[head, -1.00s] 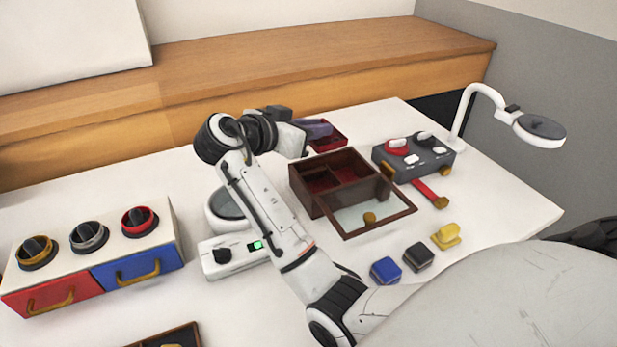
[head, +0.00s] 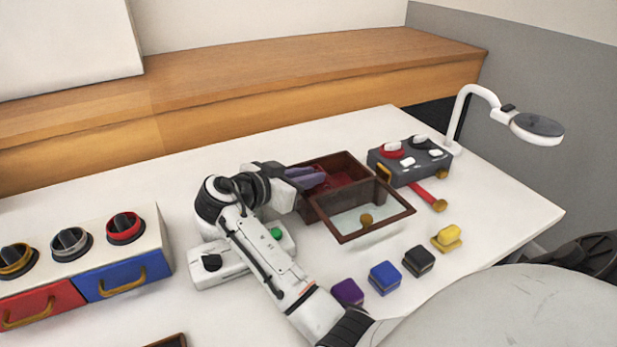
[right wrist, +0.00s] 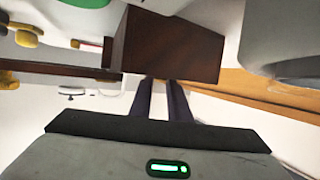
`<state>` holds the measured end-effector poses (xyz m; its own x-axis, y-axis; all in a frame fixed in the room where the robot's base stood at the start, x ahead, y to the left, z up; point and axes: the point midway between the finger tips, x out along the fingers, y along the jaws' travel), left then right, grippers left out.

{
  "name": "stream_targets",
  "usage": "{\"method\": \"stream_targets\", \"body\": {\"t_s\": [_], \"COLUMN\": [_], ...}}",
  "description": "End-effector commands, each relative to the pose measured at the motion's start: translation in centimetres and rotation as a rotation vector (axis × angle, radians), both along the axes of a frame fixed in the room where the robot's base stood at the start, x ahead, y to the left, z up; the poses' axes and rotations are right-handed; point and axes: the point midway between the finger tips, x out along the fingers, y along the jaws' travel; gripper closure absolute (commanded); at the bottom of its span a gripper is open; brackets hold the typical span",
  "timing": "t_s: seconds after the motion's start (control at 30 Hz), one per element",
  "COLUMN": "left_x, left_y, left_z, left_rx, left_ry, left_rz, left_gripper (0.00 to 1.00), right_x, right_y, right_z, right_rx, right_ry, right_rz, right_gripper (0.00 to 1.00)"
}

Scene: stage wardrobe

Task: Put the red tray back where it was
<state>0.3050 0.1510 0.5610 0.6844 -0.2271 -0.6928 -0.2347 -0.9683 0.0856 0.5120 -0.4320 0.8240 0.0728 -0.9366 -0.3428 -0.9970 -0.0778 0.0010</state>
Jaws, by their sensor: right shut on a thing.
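My right gripper (head: 310,178) is at the left side of the dark wooden box (head: 349,163), with its grey-violet fingers over the left compartment. It is shut on the red tray (head: 318,189), of which only a small red part shows beside the fingers. I cannot tell whether the tray rests on the box floor. The box's glass lid (head: 375,216) hangs open toward the front, with a brass knob. In the right wrist view, the fingers (right wrist: 163,100) reach toward the dark box wall (right wrist: 165,45); the tray cannot be made out there. My left gripper is not in view.
A grey control panel (head: 408,160) with knobs and a red-handled lever stands right of the box. Purple, blue, black and yellow blocks (head: 385,278) lie in front. A white unit with a green button (head: 277,234) is beside my arm. A drawer cabinet (head: 120,255) stands left.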

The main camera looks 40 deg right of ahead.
Motion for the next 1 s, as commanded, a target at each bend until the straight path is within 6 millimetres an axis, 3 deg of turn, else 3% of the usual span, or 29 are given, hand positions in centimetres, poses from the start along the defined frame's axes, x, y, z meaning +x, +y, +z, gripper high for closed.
{"method": "stream_targets", "body": {"t_s": [0.73,0.77,0.87,1.0], "left_x": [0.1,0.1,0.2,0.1], "left_y": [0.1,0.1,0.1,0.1], "left_z": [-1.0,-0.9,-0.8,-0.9], "left_rx": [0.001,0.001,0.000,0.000], "left_ry": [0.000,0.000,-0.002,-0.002], "left_rz": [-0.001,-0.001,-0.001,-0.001], "left_gripper": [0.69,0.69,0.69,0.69], "right_x": [0.0,0.0,0.0,0.0], "right_y": [0.0,0.0,0.0,0.1], "right_z": [-1.4,-1.5,-1.6,-1.7], "right_rx": [0.003,0.004,0.006,0.006], "right_ry": [0.002,0.005,0.006,0.009], "right_rz": [0.000,-0.001,0.001,0.004], "right_gripper": [1.00,0.82,0.65,0.65]}}
